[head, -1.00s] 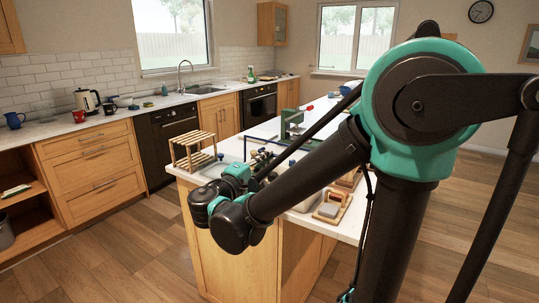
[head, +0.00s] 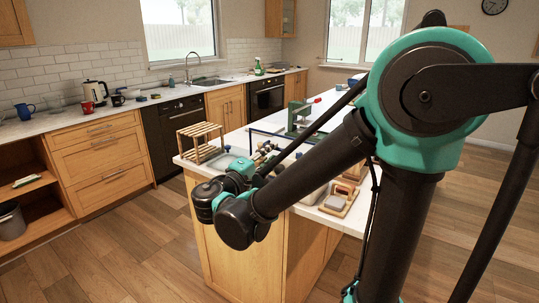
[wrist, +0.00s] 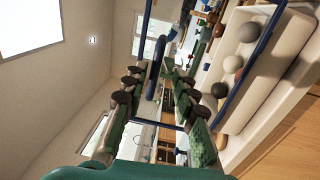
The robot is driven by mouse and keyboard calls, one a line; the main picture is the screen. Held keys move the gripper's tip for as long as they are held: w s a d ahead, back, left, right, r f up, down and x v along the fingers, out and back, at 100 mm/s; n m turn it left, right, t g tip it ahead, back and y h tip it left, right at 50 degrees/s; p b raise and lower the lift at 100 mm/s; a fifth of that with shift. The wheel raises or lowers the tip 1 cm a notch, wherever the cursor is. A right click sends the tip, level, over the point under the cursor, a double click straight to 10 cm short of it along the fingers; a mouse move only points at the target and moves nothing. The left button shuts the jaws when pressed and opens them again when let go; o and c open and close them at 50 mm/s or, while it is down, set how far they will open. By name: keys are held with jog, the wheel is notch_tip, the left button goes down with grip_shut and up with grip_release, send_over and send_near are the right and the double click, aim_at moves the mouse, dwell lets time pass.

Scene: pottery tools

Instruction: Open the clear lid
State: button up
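The clear lid has a dark blue frame; its far bar shows as a blue line (head: 266,132) in the head view, behind my wrist. In the wrist view, which is turned on its side, the frame (wrist: 148,20) stands in front of my fingers. A rounded blue handle (wrist: 156,66) lies between the fingertips. My gripper (wrist: 153,76) has its two fingers apart on either side of this handle; I cannot tell whether they touch it. The white tray (wrist: 240,150) beside the frame holds several clay balls.
A wooden rack (head: 199,143) stands at the island's near left corner. A green metal tool (head: 303,116) stands farther back. A wooden holder with a grey block (head: 339,200) lies to the right. The floor left of the island is clear.

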jog(key=shift+a, duration=0.15)
jog(key=v, duration=1.1)
jog(key=shift+s+a, duration=0.2)
jog(key=shift+s, duration=0.15)
